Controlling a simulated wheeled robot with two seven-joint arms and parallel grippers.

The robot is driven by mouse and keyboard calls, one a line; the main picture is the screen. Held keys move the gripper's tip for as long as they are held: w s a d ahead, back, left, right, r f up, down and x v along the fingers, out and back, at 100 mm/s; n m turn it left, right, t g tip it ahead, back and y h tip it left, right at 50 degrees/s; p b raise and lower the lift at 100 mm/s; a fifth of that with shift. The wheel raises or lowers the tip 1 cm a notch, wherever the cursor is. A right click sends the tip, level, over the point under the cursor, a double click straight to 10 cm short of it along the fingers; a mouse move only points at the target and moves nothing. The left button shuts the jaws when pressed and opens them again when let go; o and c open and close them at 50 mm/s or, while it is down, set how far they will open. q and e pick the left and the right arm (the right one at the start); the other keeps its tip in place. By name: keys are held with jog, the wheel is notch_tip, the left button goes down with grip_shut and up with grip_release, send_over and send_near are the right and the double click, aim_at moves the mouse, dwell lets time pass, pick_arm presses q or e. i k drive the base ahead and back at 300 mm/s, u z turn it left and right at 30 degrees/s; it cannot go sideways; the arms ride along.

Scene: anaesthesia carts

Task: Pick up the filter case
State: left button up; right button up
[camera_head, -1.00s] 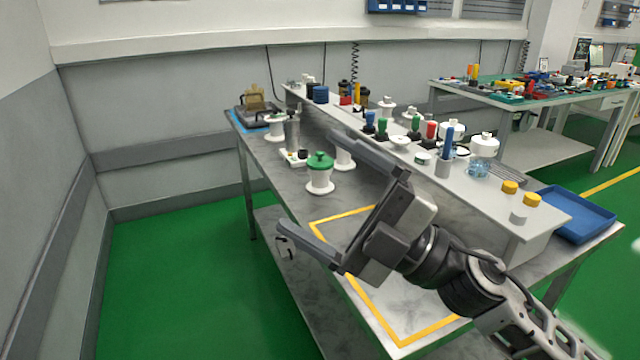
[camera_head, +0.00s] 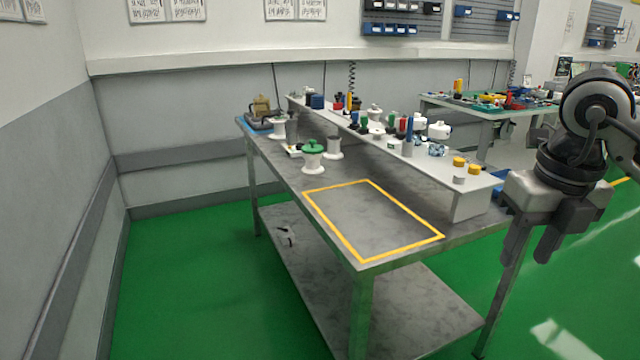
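A white spool-shaped case with a green lid (camera_head: 313,156) stands upright on the grey metal table (camera_head: 285,170), behind the yellow-outlined area. I cannot tell for sure that it is the filter case. My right gripper (camera_head: 530,252) hangs at the right, pointing down, off the table's right end and well apart from the case. Its two fingers are apart with nothing seen between them. My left gripper is not in view.
A raised shelf (camera_head: 470,184) along the table's back holds several bottles, jars and yellow-capped pieces. A white spool-shaped piece (camera_head: 334,147) stands close to the green-lidded case. The yellow-outlined area (camera_head: 372,218) is empty. A lower shelf (camera_head: 400,310) lies below.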

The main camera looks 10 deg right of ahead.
aim_at(313, 167)
jog(key=z, duration=0.1)
jog(key=k, duration=0.55)
jog(key=u, duration=0.3)
jog(key=i, duration=3)
jog(key=u, duration=0.1)
